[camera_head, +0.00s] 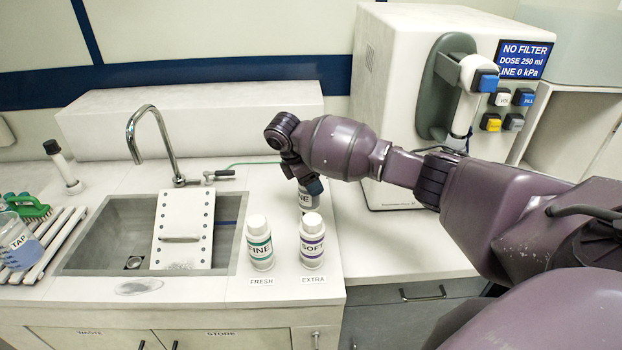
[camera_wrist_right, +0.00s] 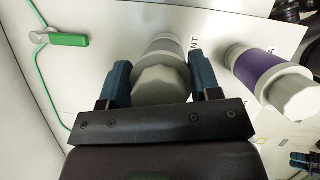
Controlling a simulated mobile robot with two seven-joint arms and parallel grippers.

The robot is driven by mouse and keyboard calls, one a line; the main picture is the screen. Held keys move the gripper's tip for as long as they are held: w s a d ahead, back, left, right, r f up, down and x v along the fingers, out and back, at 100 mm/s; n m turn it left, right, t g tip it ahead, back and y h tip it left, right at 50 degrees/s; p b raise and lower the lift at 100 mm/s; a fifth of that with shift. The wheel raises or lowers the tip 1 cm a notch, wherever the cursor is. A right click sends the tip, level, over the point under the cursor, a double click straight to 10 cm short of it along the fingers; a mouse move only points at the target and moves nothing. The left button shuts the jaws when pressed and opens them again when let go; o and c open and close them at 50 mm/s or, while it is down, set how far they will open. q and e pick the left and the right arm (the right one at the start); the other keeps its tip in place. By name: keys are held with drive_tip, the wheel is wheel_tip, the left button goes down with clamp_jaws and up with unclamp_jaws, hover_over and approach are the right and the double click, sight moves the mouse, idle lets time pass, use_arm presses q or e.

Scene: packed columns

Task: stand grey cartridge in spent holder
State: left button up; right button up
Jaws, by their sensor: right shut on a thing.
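My right gripper (camera_head: 306,188) reaches over the counter from the right and points down. It is shut on the grey cartridge (camera_head: 308,201), whose visible lettering ends in "NE". In the right wrist view the cartridge (camera_wrist_right: 160,84) sits between the two blue fingers, its grey cap towards the camera. It looks about upright. Its foot is hidden, so I cannot tell whether it touches the counter or a holder. A counter label ending in "NT" (camera_wrist_right: 194,44) shows beside it; the spent holder itself is not clearly visible.
A green-banded cartridge (camera_head: 260,243) stands at FRESH and a purple-banded SOFT cartridge (camera_head: 312,241) at EXTRA, close in front of my gripper. The sink (camera_head: 103,237) and tap (camera_head: 153,135) lie left. A white machine (camera_head: 400,70) reading "NO FILTER" stands right. Counter below it is clear.

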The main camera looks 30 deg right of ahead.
drive_tip(key=shift+f, duration=1)
drive_tip(key=o, duration=1.3)
drive_tip(key=shift+o, duration=0.2)
drive_tip(key=v, duration=1)
drive_tip(key=shift+r, duration=0.35)
drive_tip(key=shift+a, duration=0.15)
drive_tip(key=shift+s+f, duration=0.1)
